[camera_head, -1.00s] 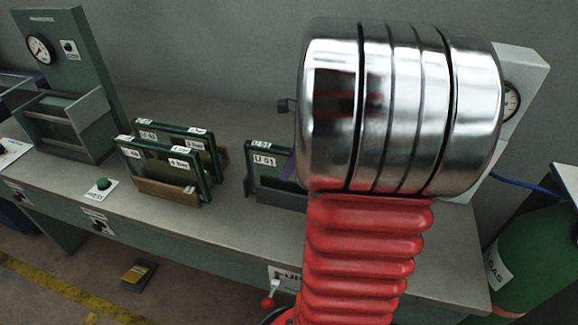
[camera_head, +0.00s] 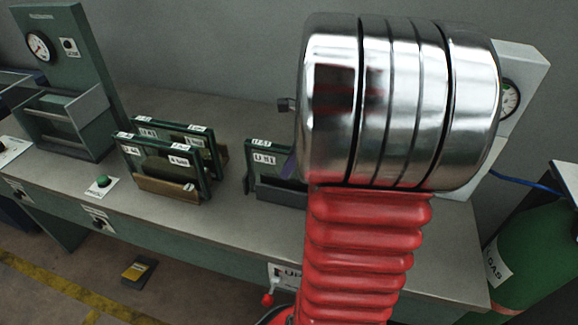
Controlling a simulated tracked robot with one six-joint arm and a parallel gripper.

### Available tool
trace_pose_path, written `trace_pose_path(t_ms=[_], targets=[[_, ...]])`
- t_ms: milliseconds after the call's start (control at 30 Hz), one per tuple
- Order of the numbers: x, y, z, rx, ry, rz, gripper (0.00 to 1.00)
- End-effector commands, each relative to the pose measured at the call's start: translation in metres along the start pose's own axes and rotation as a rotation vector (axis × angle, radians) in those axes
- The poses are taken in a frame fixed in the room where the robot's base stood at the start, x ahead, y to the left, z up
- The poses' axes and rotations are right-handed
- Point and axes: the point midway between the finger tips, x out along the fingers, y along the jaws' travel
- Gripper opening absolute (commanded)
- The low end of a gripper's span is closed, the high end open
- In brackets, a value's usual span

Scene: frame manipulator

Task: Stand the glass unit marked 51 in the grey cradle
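A dark-green framed glass unit (camera_head: 264,159) stands upright at the middle of the bench, left of my arm. Its white label starts with U, but the digits are too blurred to read surely as 51. Its lower edge is in or behind a dark grey cradle (camera_head: 278,194); I cannot tell how fully it is seated. The right part of both is hidden behind my chrome and red arm. A small purple sliver shows at the unit's right edge, beside my arm. My gripper's fingers are not distinguishable; my arm hides that area.
Two more framed glass units (camera_head: 160,160) stand in a brown wooden rack (camera_head: 165,189) to the left. A green press with a gauge (camera_head: 62,75) stands at the far left. A green gas cylinder (camera_head: 530,255) is at the right. The bench front (camera_head: 235,215) is clear.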

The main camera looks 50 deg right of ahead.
Motion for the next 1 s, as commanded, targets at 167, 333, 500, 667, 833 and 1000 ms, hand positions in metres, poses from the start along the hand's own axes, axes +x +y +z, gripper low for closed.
trace_pose_path(t_ms=[167, 333, 500, 667, 833, 1000], targets=[[0.001, 0.000, -0.001, 0.000, 0.002, 0.001, 0.29], [0.001, 0.000, -0.001, 0.001, 0.002, 0.001, 0.39], [0.002, 0.001, -0.002, 0.001, 0.002, 0.003, 0.39], [-0.003, 0.000, -0.001, 0.001, 0.002, 0.000, 0.39], [-0.019, -0.001, -0.001, 0.001, 0.001, -0.003, 0.39], [-0.047, -0.001, -0.001, 0.001, 0.001, -0.004, 0.39]])
